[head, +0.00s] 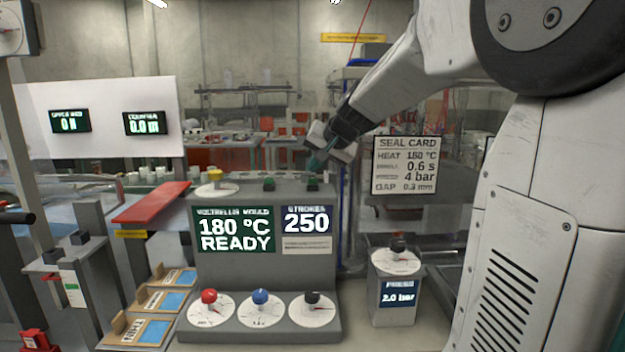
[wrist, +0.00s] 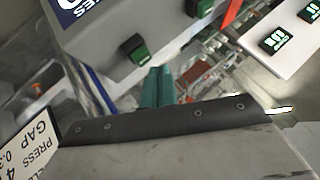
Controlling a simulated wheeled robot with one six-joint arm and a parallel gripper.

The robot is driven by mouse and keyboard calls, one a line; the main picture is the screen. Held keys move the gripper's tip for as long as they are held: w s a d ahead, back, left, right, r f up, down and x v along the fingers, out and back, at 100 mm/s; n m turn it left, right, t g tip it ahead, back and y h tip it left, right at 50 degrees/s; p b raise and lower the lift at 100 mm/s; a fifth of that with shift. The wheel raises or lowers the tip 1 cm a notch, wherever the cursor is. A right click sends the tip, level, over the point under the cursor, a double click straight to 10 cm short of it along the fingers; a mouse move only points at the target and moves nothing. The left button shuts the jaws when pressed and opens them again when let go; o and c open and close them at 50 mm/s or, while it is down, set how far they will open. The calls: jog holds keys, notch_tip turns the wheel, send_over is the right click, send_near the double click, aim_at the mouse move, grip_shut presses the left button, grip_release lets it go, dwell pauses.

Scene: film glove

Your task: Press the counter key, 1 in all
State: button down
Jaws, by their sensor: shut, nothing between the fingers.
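The grey console (head: 262,275) shows a strokes counter display (head: 306,220) reading 250. Two green keys stand on its top: a right one (head: 312,185) above the counter display and a left one (head: 268,184). No label naming the counter key is readable. My gripper (head: 315,165) is shut and empty, with its teal fingertips just above the right key. In the wrist view, my gripper's fingertips (wrist: 158,72) appear beside the nearer green key (wrist: 134,48), and the other green key (wrist: 196,7) is farther off. I cannot tell whether the fingertips touch the key.
A mould display (head: 234,229) reads 180 °C READY. A yellow knob (head: 215,176) sits on the console's top left; red, blue and black knobs line its front. A seal card (head: 405,165) hangs at right, above a pressure dial box (head: 397,290).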

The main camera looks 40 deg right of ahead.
aim_at(315, 179)
jog(key=shift+f, duration=0.15)
jog(key=shift+f, duration=0.3)
jog(key=shift+f, duration=0.5)
dwell(0.7)
jog(key=shift+r, duration=0.95)
jog(key=shift+r, duration=2.5)
